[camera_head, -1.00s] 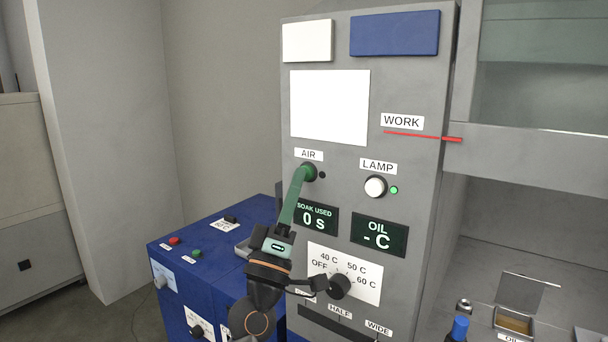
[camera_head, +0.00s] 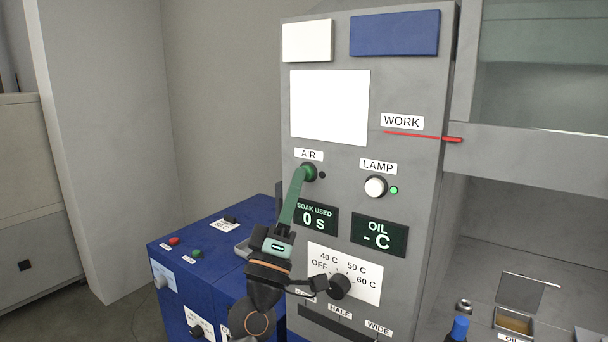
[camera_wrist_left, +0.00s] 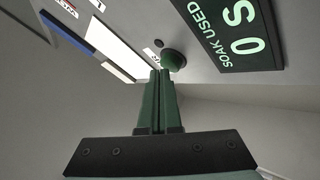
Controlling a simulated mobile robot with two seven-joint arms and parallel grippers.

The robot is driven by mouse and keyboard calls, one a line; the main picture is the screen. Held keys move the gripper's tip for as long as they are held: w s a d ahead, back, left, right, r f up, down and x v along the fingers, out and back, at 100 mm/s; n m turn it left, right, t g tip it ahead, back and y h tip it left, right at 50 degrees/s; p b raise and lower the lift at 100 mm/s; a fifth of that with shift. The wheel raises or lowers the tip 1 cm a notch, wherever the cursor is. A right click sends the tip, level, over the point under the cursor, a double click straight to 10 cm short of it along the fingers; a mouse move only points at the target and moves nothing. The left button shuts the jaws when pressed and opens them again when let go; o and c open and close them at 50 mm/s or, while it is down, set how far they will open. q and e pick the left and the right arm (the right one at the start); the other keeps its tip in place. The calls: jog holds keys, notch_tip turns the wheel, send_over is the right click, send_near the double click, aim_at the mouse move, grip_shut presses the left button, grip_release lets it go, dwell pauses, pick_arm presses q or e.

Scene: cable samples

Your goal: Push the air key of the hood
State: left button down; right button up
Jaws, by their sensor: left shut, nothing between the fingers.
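The hood's grey control panel (camera_head: 420,60) stands upright in the middle of the head view. The green air key (camera_head: 311,172) sits under the AIR label (camera_head: 308,155), with a small dark indicator (camera_head: 322,175) to its right. My left gripper (camera_head: 303,174) is shut and empty, its green fingertips at the air key and covering its left part. In the left wrist view the shut fingers (camera_wrist_left: 159,75) reach up to the round green key (camera_wrist_left: 174,60). They look to be at or touching it; exact contact cannot be told. My right gripper is not in view.
The white lamp key (camera_head: 375,187) with a lit green indicator (camera_head: 394,190) is right of the air key. Below are the soak display (camera_head: 317,219), oil display (camera_head: 379,235) and a black dial (camera_head: 340,286). A blue cabinet (camera_head: 235,235) stands at left.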

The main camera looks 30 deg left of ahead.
pick_arm(q)
jog(key=shift+w, duration=0.1)
dwell(0.3)
jog(key=shift+w, duration=0.3)
jog(key=shift+s, duration=0.45)
dwell(0.4)
jog(key=shift+s+a+p, duration=0.2)
jog(key=shift+s+p, duration=0.5)
jog(key=shift+s, duration=2.2)
